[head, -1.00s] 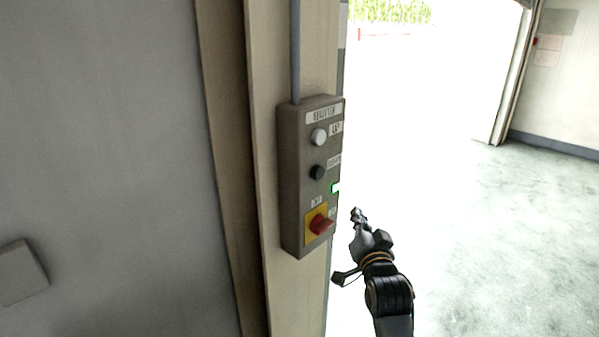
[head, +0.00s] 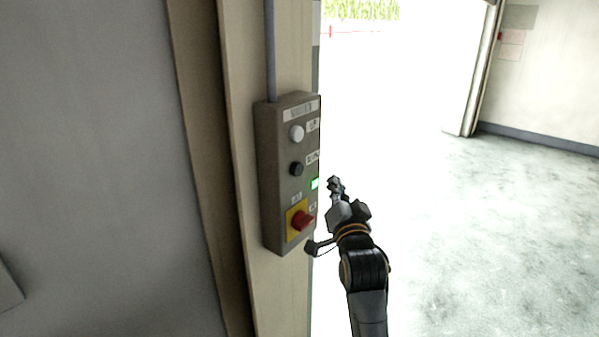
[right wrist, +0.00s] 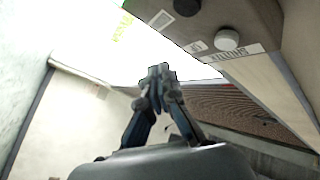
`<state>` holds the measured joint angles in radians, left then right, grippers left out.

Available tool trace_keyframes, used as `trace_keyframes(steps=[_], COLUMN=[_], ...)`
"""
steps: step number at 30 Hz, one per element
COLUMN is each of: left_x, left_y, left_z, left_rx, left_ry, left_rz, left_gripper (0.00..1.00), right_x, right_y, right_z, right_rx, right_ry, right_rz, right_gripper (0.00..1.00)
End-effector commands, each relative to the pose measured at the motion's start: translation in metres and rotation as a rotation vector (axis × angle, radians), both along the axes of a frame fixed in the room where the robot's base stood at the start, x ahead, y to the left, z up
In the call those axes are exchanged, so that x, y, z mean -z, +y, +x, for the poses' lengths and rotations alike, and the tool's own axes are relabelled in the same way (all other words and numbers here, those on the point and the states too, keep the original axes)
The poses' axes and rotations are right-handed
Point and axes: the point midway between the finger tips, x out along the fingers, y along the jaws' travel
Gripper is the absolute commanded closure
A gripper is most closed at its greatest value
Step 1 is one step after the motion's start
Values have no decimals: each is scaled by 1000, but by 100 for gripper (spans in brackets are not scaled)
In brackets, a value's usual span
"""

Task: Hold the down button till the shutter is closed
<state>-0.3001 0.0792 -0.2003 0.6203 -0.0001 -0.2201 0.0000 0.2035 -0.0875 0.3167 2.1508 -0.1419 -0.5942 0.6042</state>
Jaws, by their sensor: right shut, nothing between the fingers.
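The shutter control box (head: 268,180) is mounted on a beige post. It carries a white up button (head: 297,132), a black down button (head: 296,169), a small green light (head: 315,184) and a red switch (head: 302,220) on a yellow plate. The black button (right wrist: 187,6) and white button (right wrist: 227,40) also show in the right wrist view. My right gripper (head: 334,184) is shut and empty, just right of the box, apart from the down button in the picture. It also shows in the right wrist view (right wrist: 158,72). The doorway stands open. My left gripper is not in view.
The beige post (head: 262,300) and a grey wall panel (head: 90,150) stand at the left. A conduit (head: 271,50) runs up from the box. The bright doorway and the pale floor (head: 480,240) to the right are clear.

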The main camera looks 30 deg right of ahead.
Motion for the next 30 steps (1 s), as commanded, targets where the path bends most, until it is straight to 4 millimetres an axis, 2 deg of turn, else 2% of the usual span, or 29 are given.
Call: trace_keyframes(steps=[6, 15, 30], left_x=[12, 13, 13], left_y=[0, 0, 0], left_z=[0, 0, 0], left_rx=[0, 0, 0], left_ry=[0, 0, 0], left_rz=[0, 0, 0], left_gripper=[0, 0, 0], right_x=[2, 0, 0], right_y=[13, 24, 26], right_z=[31, 57, 61], right_rx=[-2, -1, -1], right_ry=[-2, 1, 0], right_rz=[2, 0, -1], right_gripper=[100, 100, 100])
